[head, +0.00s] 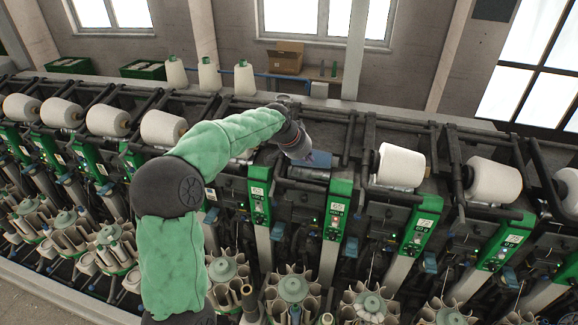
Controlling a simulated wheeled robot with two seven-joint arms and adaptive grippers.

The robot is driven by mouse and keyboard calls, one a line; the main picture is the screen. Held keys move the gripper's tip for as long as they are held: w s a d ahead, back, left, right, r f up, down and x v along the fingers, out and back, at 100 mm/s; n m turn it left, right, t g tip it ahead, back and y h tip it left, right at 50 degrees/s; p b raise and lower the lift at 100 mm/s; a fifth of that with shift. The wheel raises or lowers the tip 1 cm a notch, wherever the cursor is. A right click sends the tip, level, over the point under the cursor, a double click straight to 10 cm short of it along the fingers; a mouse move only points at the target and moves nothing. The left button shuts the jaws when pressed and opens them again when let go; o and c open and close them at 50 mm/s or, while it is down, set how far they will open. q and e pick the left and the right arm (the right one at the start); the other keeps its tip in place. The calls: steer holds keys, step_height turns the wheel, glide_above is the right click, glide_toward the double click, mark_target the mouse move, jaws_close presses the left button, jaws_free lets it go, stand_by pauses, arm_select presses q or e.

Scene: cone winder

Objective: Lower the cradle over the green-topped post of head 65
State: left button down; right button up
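The green-topped post (338,210) in the middle has a white label that seems to read 65, though the print is small. Above and behind it is a dark head with no white cone and a blue-grey flat part (308,173). Dark bars (345,118) run behind the head; I cannot tell surely which belong to the cradle. My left gripper (318,159) is over this head, left of and above the post's top. Its fingers are small and dark against the machine, so I cannot tell whether they are open or touch the cradle. My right gripper is out of view.
White cones (400,167) sit on the neighbouring heads on both sides. Another green post (258,198) stands to the left, beside my arm. Round bobbin magazines (292,289) line the front. Spare cones (209,75) and a cardboard box (286,57) are behind.

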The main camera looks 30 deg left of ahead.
arm_select(q)
steer(key=r, duration=0.1)
steer(key=s+r, duration=0.2)
steer(key=shift+d+r+p, duration=0.15)
steer(key=shift+d+p, duration=0.1)
steer(key=shift+p, duration=0.15)
stand_by(0.5)
